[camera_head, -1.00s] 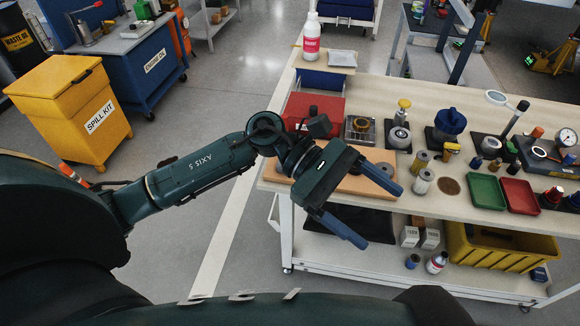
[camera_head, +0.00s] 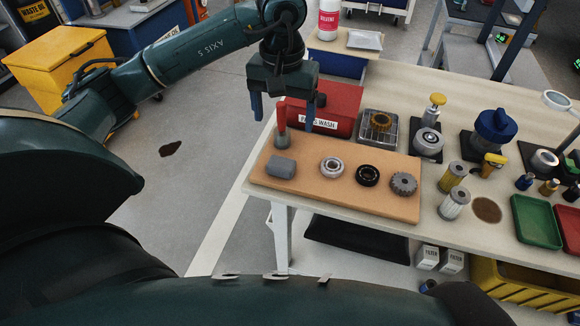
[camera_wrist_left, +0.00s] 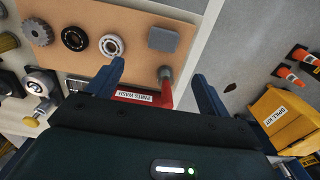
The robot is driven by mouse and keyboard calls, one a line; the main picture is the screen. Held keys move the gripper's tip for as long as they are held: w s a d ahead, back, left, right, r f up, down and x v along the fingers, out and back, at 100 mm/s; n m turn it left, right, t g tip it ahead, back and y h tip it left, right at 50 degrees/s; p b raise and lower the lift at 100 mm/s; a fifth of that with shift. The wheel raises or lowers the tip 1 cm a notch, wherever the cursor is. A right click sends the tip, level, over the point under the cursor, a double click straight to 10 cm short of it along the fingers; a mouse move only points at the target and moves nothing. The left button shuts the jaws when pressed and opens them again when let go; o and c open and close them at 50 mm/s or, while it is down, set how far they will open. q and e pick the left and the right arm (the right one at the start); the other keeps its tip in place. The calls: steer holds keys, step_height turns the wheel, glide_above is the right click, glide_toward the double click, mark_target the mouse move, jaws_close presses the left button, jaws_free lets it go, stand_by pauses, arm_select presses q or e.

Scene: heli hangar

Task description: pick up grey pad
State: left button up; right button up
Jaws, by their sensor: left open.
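The grey pad (camera_head: 281,167) is a small dark grey block lying flat at the left end of a tan board (camera_head: 330,190) on the bench. It also shows in the left wrist view (camera_wrist_left: 163,39), beyond the fingertips. My left gripper (camera_head: 283,113) is open and points down, above and behind the pad in the head view. Its blue fingers are apart and clear of the pad. In the left wrist view the gripper (camera_wrist_left: 158,70) spans a red-handled tool with a grey end (camera_wrist_left: 166,86). My right gripper is out of view.
Two ring bearings (camera_head: 332,167) and a gear (camera_head: 403,184) lie right of the pad on the board. A red parts-wash box (camera_head: 335,105) stands behind it. Filters (camera_head: 453,178) and trays (camera_head: 537,222) are further right. The bench's left edge is close to the pad.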

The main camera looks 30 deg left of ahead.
arm_select(q)
glide_above(281, 163)
steer(key=f, duration=0.8)
steer(key=shift+w+d, duration=0.2)
steer(key=shift+w, duration=0.1)
steer(key=f, duration=0.5)
steer(key=shift+s+a+f, duration=0.15)
steer(key=shift+s+a, duration=0.05)
steer(key=shift+s, duration=0.05)
steer(key=c, duration=1.1)
